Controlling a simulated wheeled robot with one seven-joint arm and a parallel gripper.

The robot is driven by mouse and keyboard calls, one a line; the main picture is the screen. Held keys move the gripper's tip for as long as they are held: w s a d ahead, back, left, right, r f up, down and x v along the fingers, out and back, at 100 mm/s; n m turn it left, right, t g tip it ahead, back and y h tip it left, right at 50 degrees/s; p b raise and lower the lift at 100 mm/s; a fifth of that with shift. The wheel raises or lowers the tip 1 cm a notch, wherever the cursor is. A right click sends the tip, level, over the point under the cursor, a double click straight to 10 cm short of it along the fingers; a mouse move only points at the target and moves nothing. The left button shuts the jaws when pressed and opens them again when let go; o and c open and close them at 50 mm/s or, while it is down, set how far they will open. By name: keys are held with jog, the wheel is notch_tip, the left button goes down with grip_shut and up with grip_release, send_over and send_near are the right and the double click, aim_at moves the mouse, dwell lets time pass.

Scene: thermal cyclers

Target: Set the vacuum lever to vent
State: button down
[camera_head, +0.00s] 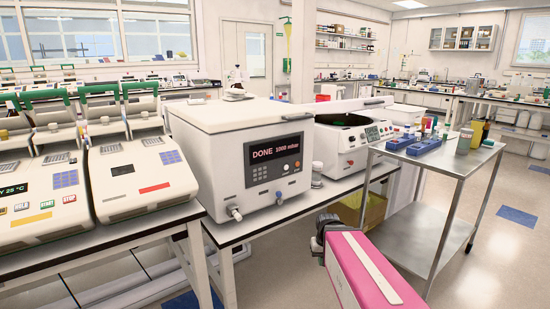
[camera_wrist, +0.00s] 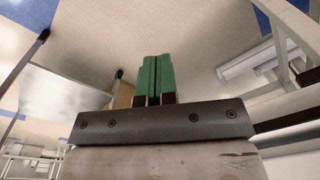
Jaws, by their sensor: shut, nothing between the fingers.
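The white vacuum machine (camera_head: 215,165) stands on the bench in the middle of the head view. Its dark display (camera_head: 278,157) reads "DONE 1000 mbar". Two small fittings stick out low on its front: one at the left corner (camera_head: 234,212) and one further right (camera_head: 279,196). I cannot tell for sure which is the vacuum lever or how it is set. My gripper's green fingers (camera_wrist: 157,80) are together and empty in the wrist view. In the head view my pink arm is at the lower right, in front of the bench and apart from the machine; the fingers are not clear there.
Thermal cyclers (camera_head: 138,170) with green handles stand on the left bench. A round-topped instrument (camera_head: 340,135) is right of the machine. A steel cart (camera_head: 455,165) with blue racks stands at the right, close to my arm. The floor right of the cart is open.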

jog(key=c, duration=1.7)
grip_release()
jog(key=s+f, duration=0.1)
jog(key=s+d, duration=0.1)
jog(key=s, duration=0.1)
jog(key=shift+f+m, duration=0.3)
jog(key=shift+f, duration=0.05)
jog(key=shift+c, duration=0.2)
jog(key=o, duration=0.5)
jog(key=shift+f, duration=0.15)
jog(key=o, duration=0.4)
jog(key=w+t, duration=0.1)
jog(key=w, duration=0.1)
jog(key=w+a+t, duration=0.1)
jog(key=w, duration=0.1)
jog(key=w+a+t, duration=0.1)
jog(key=w, duration=0.2)
jog(key=shift+w+a+r+t+h, duration=0.1)
jog(key=shift+r+t+h, duration=0.2)
jog(key=shift+t, duration=0.1)
jog(key=shift+o, duration=0.2)
jog(key=n+t+y, duration=0.2)
jog(key=t+y, duration=0.2)
jog(key=t, duration=0.9)
send_near(280, 196)
jog(key=x, duration=1.1)
jog(key=shift+a, duration=0.15)
